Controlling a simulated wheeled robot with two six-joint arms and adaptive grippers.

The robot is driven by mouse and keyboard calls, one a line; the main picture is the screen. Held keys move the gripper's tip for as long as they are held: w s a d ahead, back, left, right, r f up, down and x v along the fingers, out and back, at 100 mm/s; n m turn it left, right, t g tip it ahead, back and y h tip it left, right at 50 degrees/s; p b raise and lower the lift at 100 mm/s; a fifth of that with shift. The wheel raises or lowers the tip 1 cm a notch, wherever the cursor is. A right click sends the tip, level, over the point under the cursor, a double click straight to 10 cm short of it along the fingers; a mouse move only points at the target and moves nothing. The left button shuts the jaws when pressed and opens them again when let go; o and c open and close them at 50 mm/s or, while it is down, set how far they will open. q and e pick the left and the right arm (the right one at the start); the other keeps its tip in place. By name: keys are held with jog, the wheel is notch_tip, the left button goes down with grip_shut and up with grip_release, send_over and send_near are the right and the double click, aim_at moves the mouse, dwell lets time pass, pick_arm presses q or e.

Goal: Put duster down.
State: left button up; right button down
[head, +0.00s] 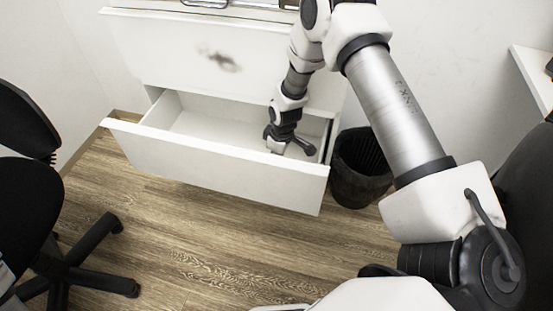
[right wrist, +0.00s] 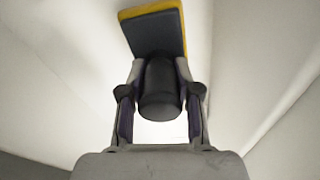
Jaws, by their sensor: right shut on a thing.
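The duster (right wrist: 155,32) shows in the right wrist view as a dark grey pad with a yellow edge and a black rounded handle. My right gripper (right wrist: 160,100) is shut on the handle, one finger on each side; the pad extends beyond the fingers. In the head view my right gripper (head: 289,142) reaches down into the open lower drawer (head: 215,165), toward its right end. I cannot clearly make out the duster in the head view. Whether it touches the drawer floor cannot be told. My left gripper is not in view.
The white cabinet's upper drawer front (head: 165,45) is closed and has a dark smudge (head: 218,60). A black bin (head: 360,170) stands right of the open drawer. A black office chair (head: 75,265) is at left. The drawer's left part is empty; the wooden floor in front is clear.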

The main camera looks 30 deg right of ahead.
notch_tip(320, 180, down, 3)
jog(key=shift+f+b, duration=0.1)
jog(key=shift+b, duration=0.6)
jog(key=shift+f, duration=0.2)
jog(key=shift+r, duration=0.1)
jog(key=c, duration=0.8)
grip_release()
